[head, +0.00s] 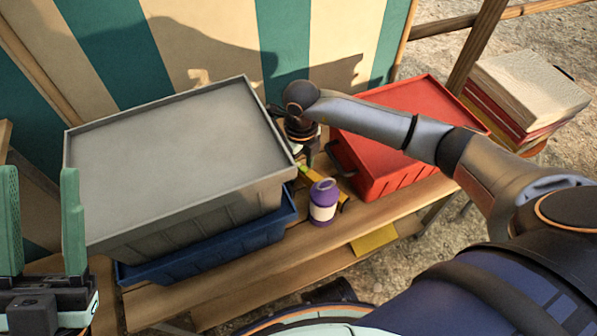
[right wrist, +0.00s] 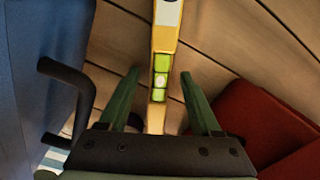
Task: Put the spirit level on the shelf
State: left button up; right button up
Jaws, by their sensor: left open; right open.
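The spirit level is a yellow bar with a green vial; it lies on the wooden boards between the grey crate and the red box (head: 400,130). In the right wrist view the spirit level (right wrist: 161,62) runs lengthwise between the two green fingers of my right gripper (right wrist: 160,76), with a gap on each side. In the head view my right gripper (head: 306,150) is over the level's far part, and my arm and a purple bottle hide some of it. My left gripper (head: 42,225) is open and empty at the lower left. I cannot tell which surface is the shelf.
A grey crate (head: 170,150) sits on a blue crate (head: 215,245) at left. The purple bottle (head: 322,203) stands close to the level. A black handle (right wrist: 65,95) is beside my right fingers. Stacked books or boxes (head: 525,85) stand at the far right.

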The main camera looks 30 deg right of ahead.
jog(key=shift+f, duration=0.1)
jog(key=shift+c, duration=0.2)
grip_shut()
dwell(0.5)
